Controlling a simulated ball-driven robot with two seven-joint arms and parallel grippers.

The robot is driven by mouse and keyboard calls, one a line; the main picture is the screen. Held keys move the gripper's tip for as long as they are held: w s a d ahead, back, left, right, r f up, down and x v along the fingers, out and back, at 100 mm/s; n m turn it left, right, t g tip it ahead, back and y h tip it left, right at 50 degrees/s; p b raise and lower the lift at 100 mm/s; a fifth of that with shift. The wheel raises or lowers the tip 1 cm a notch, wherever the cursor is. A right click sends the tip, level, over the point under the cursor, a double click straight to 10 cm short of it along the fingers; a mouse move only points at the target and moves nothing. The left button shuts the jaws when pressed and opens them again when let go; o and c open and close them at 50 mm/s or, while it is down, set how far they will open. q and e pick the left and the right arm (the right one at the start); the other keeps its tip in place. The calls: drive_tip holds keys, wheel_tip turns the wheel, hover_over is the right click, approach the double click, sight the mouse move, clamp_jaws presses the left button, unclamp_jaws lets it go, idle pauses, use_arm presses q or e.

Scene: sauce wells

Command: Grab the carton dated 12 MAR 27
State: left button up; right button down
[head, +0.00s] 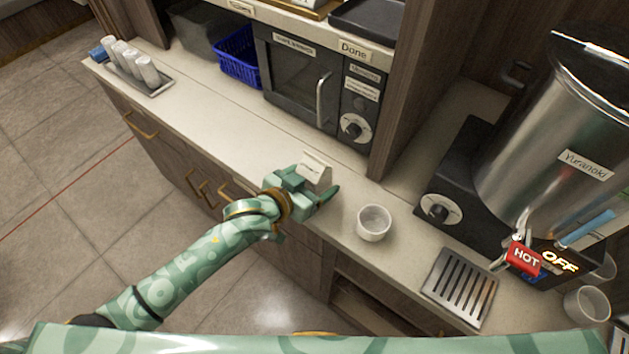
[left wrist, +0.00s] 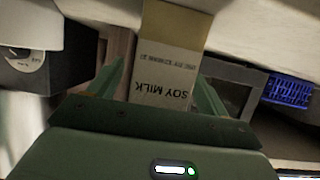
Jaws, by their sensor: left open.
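A small pale carton (head: 316,167) stands on the counter in front of the microwave. In the left wrist view the carton (left wrist: 160,88) appears upside down, with a tan band and the words SOY MILK. A smaller printed line is on it, too blurred to read surely. My left gripper (head: 318,181) is open at the carton, and in the left wrist view its green fingers (left wrist: 160,72) show on either side of it. I cannot tell whether they touch it. The gripper hides the carton's lower part in the head view. My right gripper is not in view.
A white cup (head: 374,223) stands right of the carton. The microwave (head: 300,85) and blue basket (head: 238,58) are behind.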

use_arm(q)
drive_tip(key=shift+w+d+f, duration=0.15)
drive_tip(key=shift+w+d, duration=0.05)
drive_tip(key=c, duration=1.4)
drive_tip(key=shift+c, duration=0.2)
